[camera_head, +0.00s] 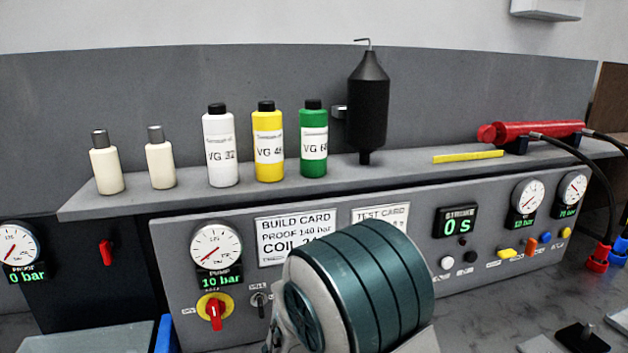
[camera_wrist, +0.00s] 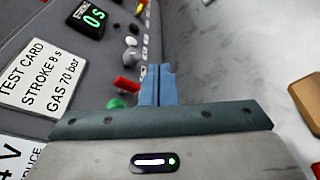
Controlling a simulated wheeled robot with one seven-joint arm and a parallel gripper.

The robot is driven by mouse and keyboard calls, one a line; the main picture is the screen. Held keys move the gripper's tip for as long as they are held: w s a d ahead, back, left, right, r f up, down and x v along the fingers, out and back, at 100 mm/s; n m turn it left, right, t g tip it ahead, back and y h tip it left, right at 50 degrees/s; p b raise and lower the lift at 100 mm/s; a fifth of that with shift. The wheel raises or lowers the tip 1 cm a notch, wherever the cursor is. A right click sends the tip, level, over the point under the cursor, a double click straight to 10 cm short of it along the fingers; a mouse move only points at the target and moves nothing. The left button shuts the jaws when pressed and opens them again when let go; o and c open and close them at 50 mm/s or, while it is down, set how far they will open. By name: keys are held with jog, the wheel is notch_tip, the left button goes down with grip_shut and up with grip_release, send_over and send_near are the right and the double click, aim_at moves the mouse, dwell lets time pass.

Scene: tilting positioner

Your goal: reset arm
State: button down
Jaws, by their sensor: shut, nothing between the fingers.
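My gripper (camera_wrist: 158,72) shows in the wrist view, its two blue fingers together and empty. It is close to the grey control panel (camera_wrist: 75,25), to the right of a red knob (camera_wrist: 126,85) and a green button (camera_wrist: 115,103). I cannot tell if it touches the panel. In the head view my teal arm covers the lower middle of the panel (camera_head: 410,245), and the fingers are not seen there.
Bottles marked VG 32 (camera_head: 220,150), yellow (camera_head: 268,145) and green (camera_head: 313,142) stand on the shelf above the panel. A black cylinder (camera_head: 367,105) and a red cylinder (camera_head: 540,131) are further right.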

jog(key=s+d+r+m+g+y, duration=0.1)
jog(key=s+d+m+g+y, duration=0.25)
jog(key=s, duration=0.35)
jog(key=s+d+r+m+g+y, duration=0.1)
jog(key=s+d+m+g+y, duration=0.25)
jog(key=s+m, duration=0.2)
jog(key=s+a+r+m+t+y, duration=0.3)
jog(key=s+a+r+m+y, duration=0.1)
jog(key=s+a+m+y, duration=0.1)
jog(key=shift+s+y, duration=0.45)
jog(key=shift+y, duration=0.55)
dwell(0.5)
